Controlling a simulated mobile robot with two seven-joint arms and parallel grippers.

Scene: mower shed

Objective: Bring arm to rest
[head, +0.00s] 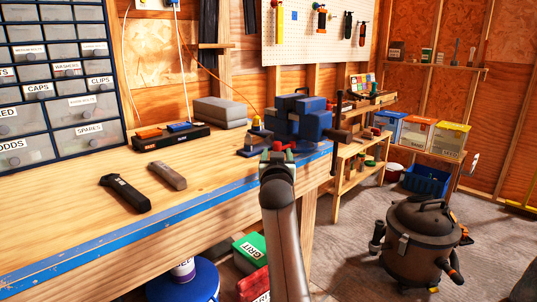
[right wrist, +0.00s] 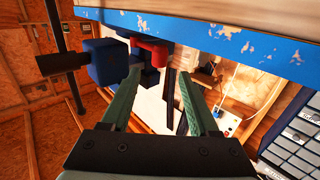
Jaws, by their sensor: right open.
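My right arm reaches up from the bottom of the head view, and its gripper (head: 277,158) is at the front edge of the workbench (head: 215,170), near the bench's far end. In the right wrist view the green fingers of the right gripper (right wrist: 158,95) stand apart with nothing between them. A blue device (head: 299,118) with a dark handle and a red part sits just beyond the gripper in the head view. The blue device also shows past the fingertips in the right wrist view (right wrist: 107,62). I cannot tell whether they touch. My left gripper is not in view.
A drawer cabinet (head: 62,70) stands at the left. A shop vacuum (head: 420,236) stands on the floor at the right. Below the bench are a green box (head: 250,252) and a blue-lidded bucket (head: 184,282).

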